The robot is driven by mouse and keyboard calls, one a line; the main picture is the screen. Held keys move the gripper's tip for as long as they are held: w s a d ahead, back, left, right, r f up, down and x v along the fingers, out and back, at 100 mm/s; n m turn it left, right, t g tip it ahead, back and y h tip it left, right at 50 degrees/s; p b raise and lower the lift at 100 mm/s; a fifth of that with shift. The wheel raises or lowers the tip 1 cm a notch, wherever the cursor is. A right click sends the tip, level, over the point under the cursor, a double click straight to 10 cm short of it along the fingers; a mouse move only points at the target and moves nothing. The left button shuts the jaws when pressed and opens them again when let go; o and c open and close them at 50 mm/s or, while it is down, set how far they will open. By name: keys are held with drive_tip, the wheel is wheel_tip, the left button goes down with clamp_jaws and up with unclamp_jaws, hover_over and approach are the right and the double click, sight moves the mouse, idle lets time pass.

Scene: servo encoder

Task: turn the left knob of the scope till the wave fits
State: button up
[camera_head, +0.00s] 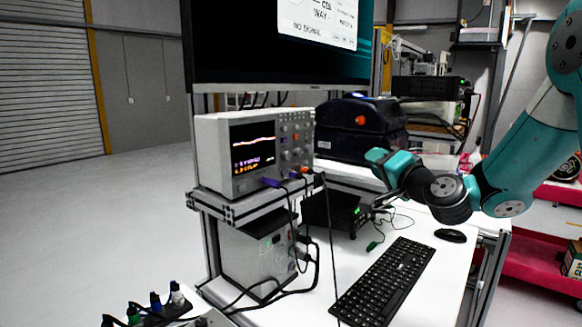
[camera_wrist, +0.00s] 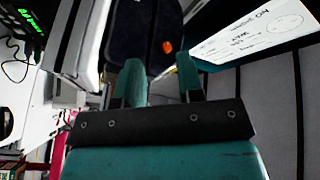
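The scope (camera_head: 215,150) is a light grey box on a raised metal shelf, left of centre in the head view. Its dark screen (camera_head: 253,150) shows a wavy white-red trace above purple and orange marks. Small knobs (camera_head: 286,154) sit on the panel right of the screen; their pointer positions are too small to read. My gripper (camera_head: 377,162) is to the right of the scope, apart from it, in front of a dark bag. In the wrist view its two teal fingers (camera_wrist: 161,78) stand apart with nothing between them.
The dark bag (camera_head: 345,140) with an orange spot stands behind my gripper. A large monitor (camera_head: 235,45) hangs above the scope. Cables (camera_head: 328,225) run down from the scope's front. A keyboard (camera_head: 385,280) and mouse (camera_head: 450,235) lie on the white table.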

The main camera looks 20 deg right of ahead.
drive_tip(key=s+a+n+g+y+b, duration=0.2)
drive_tip(key=s+a+n+g+y, duration=0.4)
drive_tip(key=n, duration=0.7)
drive_tip(key=n+t+y+p, duration=0.1)
drive_tip(key=t+y+p, duration=0.1)
drive_tip(key=p, duration=0.6)
approach(288, 157)
drive_tip(key=x, duration=0.7)
drive_tip(key=shift+w+r, duration=0.15)
drive_tip(key=shift+w, duration=0.05)
drive_tip(key=shift+w+a, duration=0.4)
drive_tip(key=shift+w, duration=0.1)
